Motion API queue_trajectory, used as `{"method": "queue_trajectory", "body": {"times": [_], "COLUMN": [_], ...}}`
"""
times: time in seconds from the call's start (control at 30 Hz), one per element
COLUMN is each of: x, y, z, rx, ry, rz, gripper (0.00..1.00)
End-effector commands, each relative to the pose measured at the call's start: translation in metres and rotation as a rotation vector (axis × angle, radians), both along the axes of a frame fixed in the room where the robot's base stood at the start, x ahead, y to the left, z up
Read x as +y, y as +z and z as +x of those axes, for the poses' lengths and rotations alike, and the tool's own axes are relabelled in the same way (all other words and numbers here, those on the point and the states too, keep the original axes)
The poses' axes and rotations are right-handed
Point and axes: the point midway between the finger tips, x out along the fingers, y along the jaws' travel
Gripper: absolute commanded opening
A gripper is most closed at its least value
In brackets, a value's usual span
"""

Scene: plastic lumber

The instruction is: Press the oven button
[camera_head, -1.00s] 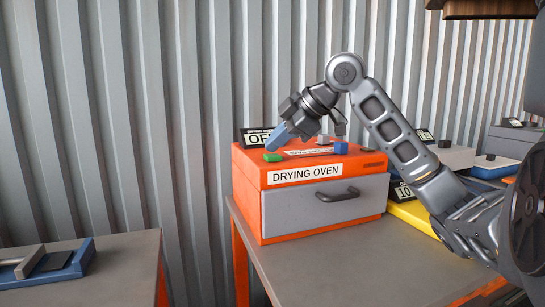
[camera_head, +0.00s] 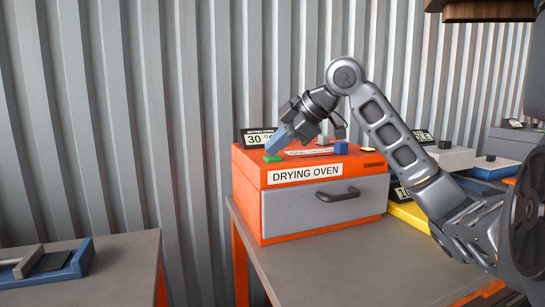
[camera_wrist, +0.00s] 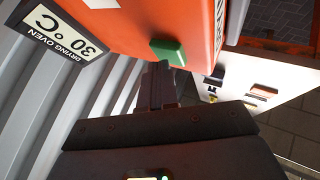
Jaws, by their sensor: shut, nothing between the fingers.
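The orange drying oven (camera_head: 250,180) stands on the grey table, with a grey drawer front and a dark handle. Its green button (camera_head: 272,158) is on the top at the front left. My gripper (camera_head: 273,150) is shut and empty, pointing down with its tips at the green button. In the wrist view the closed fingers (camera_wrist: 164,72) meet the edge of the green button (camera_wrist: 170,51), and they look to be touching it. The oven display (camera_head: 257,138) reads about 30 °C; it also shows in the wrist view (camera_wrist: 62,30).
A blue block (camera_head: 341,148) and a small yellow piece (camera_head: 369,149) are on the oven's top to the right. A yellow device (camera_head: 411,215) stands right of the oven. The grey table (camera_head: 330,262) is clear in front. A corrugated wall is behind.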

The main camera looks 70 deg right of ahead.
Motion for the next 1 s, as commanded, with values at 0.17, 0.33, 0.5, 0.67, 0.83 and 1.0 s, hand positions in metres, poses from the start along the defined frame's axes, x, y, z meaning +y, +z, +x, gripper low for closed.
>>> {"method": "queue_trajectory", "body": {"times": [0.17, 0.33, 0.5, 0.67, 0.83, 1.0], "x": [0.000, 0.000, 0.000, 0.000, 0.000, 0.000], "y": [-0.002, -0.002, 0.001, 0.009, 0.017, 0.017], "z": [0.000, 0.000, 0.000, 0.000, 0.001, 0.000], "rx": [0.001, 0.001, 0.001, 0.001, 0.000, 0.001], "ry": [0.001, 0.001, 0.001, 0.001, 0.002, 0.000], "rz": [0.001, 0.001, 0.001, 0.001, 0.002, 0.001], "gripper": [0.00, 0.00, 0.00, 0.00, 0.00, 0.00]}}
